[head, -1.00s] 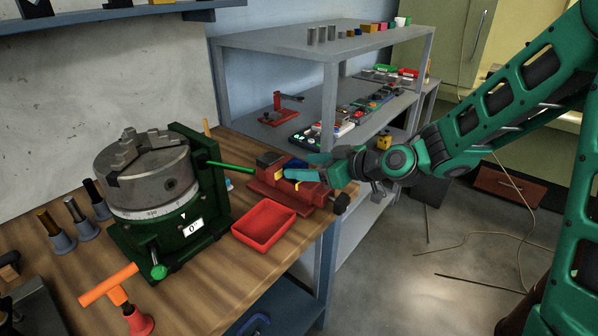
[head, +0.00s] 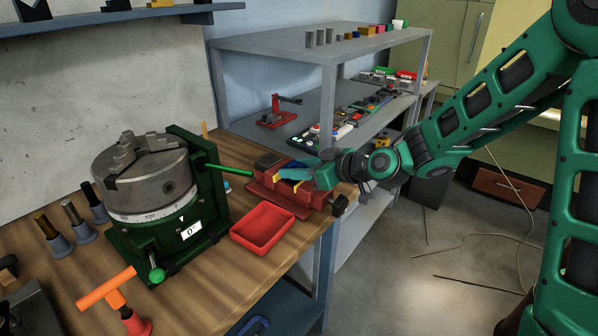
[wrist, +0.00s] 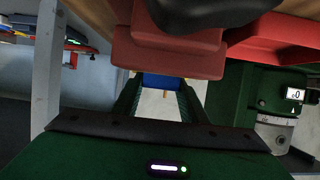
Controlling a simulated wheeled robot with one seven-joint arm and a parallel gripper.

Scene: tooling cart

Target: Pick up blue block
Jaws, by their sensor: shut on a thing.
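The blue block (wrist: 162,80) shows between the two green fingers of my gripper (wrist: 158,98) in the wrist view, with a finger on each side of it. In the head view my gripper (head: 294,175) reaches in from the right over the red vise (head: 265,190) on the wooden bench. The fingers are shut on the block at the vise jaws. The fingers and vise hide much of the block in the head view. I cannot tell whether it still touches the vise.
A red tray (head: 263,229) lies in front of the vise. A rotary table with a grey chuck (head: 148,180) and a green handle (head: 232,171) stands to the left. A grey shelf (head: 300,45) with small parts stands behind.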

